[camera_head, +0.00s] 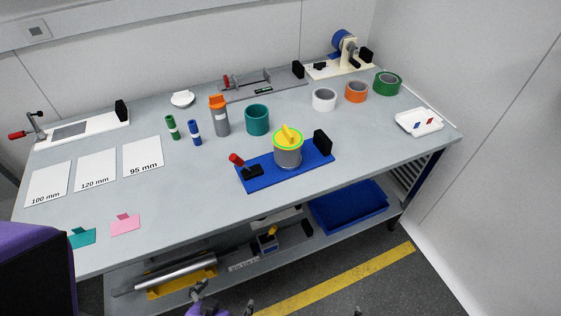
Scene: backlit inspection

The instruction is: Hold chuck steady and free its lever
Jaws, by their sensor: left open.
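A grey cylinder (287,158) with a bright yellow-green rim and a yellow lever-like piece (288,134) on top stands upright on a blue base plate (262,183). This looks like the chuck. A red-handled lever (237,160) on a black block sits at the plate's left end, and a black upright block (322,142) at its right end. My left gripper (224,298) shows at the bottom edge, open, apart from and well in front of the chuck, below the table top. Its lower part is cut off. A small dark tip at the bottom edge may be my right gripper (357,311).
A teal ring (257,120), an orange-topped grey bottle (219,117) and blue and green cylinders stand behind the plate. Tape rolls (355,92) and a white tray (418,122) are at right. The table's front middle is clear. The lower shelf holds a blue tray (348,207).

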